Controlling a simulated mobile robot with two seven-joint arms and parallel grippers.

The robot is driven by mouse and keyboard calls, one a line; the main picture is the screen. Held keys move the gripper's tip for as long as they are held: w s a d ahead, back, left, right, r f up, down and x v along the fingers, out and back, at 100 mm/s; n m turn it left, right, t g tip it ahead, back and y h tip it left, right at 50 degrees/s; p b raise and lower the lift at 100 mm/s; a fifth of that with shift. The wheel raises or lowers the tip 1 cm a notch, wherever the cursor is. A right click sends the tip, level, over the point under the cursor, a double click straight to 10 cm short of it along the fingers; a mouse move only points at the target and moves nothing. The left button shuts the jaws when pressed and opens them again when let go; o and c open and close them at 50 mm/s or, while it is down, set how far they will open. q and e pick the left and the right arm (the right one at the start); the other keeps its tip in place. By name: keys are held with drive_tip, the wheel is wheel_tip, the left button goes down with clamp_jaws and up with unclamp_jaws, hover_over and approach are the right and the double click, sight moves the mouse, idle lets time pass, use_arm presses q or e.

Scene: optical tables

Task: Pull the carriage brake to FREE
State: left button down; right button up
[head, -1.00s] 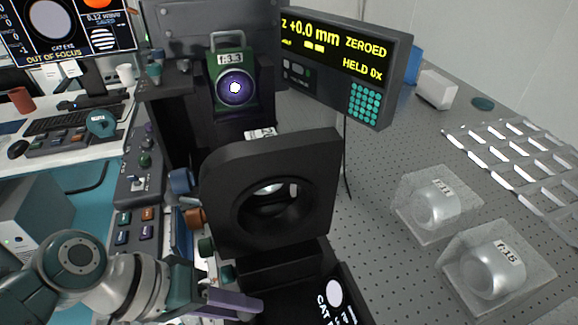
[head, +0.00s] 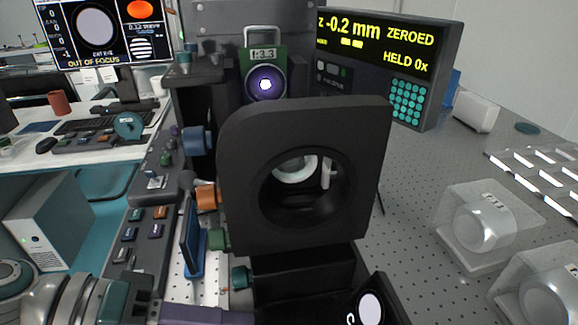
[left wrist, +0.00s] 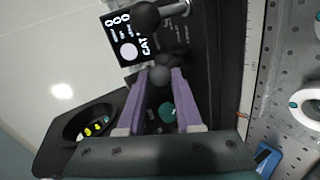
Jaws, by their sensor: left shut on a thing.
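In the left wrist view my left gripper (left wrist: 162,78) has its two purple fingers closed on a grey ball knob (left wrist: 160,75), which seems to be the carriage brake's handle. No FREE marking is readable. A second, black ball knob (left wrist: 145,17) on a silver rod is just beyond, by a black plate marked CAT (left wrist: 130,50). In the head view my left gripper (head: 215,316) shows only as a purple strip at the bottom edge; the gripped knob is not visible there. The black carriage block with a round opening (head: 305,180) stands upright above it. My right gripper is not in view.
A green lens unit marked f:3.3 (head: 264,75) stands behind the block. Clear lens boxes (head: 485,225) stand right on the perforated table.

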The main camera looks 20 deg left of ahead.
use_arm(q)
drive_tip(key=shift+f, duration=0.1)
drive_tip(key=c, duration=0.6)
unclamp_jaws()
drive_tip(key=v, duration=1)
drive_tip(key=shift+d, duration=0.1)
drive_tip(key=shift+s+d, duration=0.1)
